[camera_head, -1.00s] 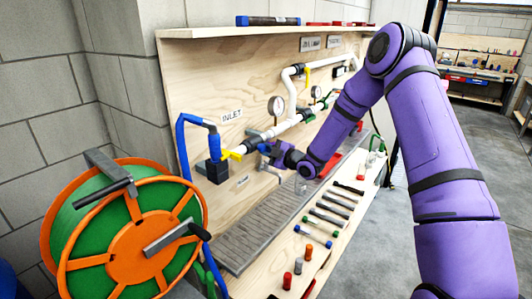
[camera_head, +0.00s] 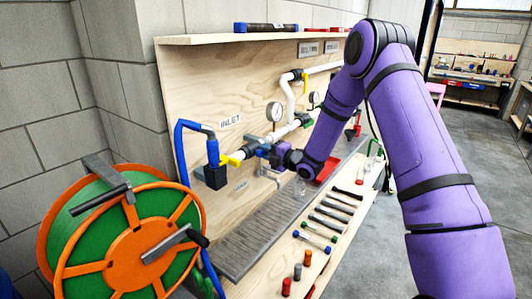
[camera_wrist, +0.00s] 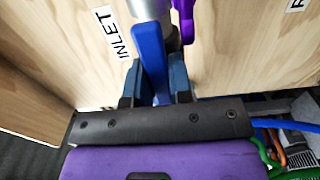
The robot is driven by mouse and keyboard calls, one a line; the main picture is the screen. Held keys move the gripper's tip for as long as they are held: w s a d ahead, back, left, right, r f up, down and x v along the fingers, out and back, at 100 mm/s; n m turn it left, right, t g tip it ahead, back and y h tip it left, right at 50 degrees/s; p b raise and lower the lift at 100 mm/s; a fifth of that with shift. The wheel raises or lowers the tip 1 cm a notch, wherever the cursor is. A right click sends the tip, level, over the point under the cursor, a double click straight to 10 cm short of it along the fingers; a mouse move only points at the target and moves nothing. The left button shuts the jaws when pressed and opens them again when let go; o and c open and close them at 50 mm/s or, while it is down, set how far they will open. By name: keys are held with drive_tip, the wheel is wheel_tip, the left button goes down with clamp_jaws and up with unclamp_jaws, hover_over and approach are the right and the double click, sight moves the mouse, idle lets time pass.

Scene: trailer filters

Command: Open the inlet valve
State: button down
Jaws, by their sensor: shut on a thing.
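The inlet valve's blue lever handle (camera_wrist: 150,62) stands between my gripper's fingers (camera_wrist: 157,82) in the wrist view, below a grey pipe fitting. My gripper is shut on this handle. In the head view my gripper (camera_head: 264,150) is at the pipe run on the board, just right of the yellow fitting (camera_head: 232,159). The handle's blue end (camera_head: 250,147) shows only slightly there, and my gripper hides much of the valve body. The INLET label (camera_head: 230,121) is on the board above it and also shows in the wrist view (camera_wrist: 112,33).
A green and orange hose reel (camera_head: 125,240) stands at the front left. A blue hose (camera_head: 180,150) runs up to the inlet.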

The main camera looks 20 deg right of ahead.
idle(0.3)
drive_tip(key=c, duration=1)
unclamp_jaws()
drive_tip(key=shift+s, duration=0.1)
drive_tip(key=v, duration=1)
drive_tip(key=shift+s+d, duration=0.25)
